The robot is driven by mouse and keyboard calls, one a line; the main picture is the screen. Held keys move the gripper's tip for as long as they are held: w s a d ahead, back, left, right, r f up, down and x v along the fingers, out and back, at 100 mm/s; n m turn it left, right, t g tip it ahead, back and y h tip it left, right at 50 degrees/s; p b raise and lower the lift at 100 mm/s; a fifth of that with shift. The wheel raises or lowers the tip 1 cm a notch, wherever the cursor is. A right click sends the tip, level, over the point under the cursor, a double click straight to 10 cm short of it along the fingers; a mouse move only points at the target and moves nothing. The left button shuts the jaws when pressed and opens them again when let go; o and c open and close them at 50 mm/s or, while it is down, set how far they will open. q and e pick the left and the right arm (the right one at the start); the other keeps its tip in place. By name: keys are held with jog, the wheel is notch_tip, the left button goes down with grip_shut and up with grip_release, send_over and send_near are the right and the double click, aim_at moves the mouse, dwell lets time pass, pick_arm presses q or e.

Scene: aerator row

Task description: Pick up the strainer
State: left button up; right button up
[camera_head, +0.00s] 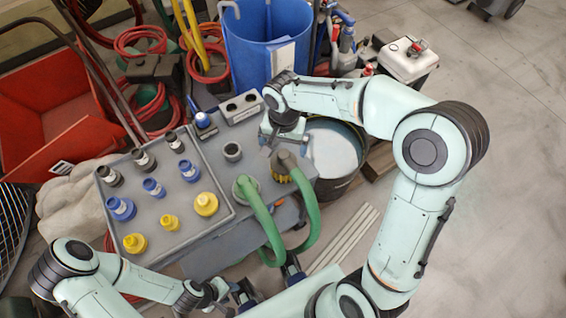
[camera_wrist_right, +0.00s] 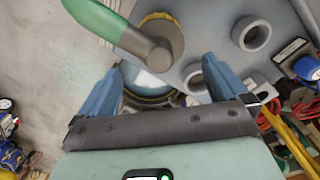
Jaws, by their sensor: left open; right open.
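No part is plainly marked as the strainer; a small grey open-topped ring (camera_head: 232,151) stands on the grey bench top and may be it. A similar grey ring shows in the right wrist view (camera_wrist_right: 251,34), and another (camera_wrist_right: 195,78) is partly hidden by a finger. My right gripper (camera_head: 286,141) is open above the bench's right edge, right of the ring. Its blue fingers are apart and empty in the right wrist view (camera_wrist_right: 164,68). My left gripper (camera_head: 240,292) is low in the head view, open, in front of the bench and away from the ring.
A tray (camera_head: 165,213) holds several black, blue and yellow fittings. A drum of pale liquid (camera_head: 334,150) stands right of the bench. A blue bin (camera_head: 250,45) is behind.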

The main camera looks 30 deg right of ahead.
aim_at(283, 152)
notch_tip(283, 152, down, 3)
jog(key=shift+w+f, duration=0.1)
jog(key=shift+w, duration=0.05)
jog(key=shift+s+f, duration=0.15)
jog(key=shift+f, duration=1.35)
jog(key=shift+s+f, duration=0.15)
jog(key=shift+f, duration=1.35)
jog(key=c, duration=1.1)
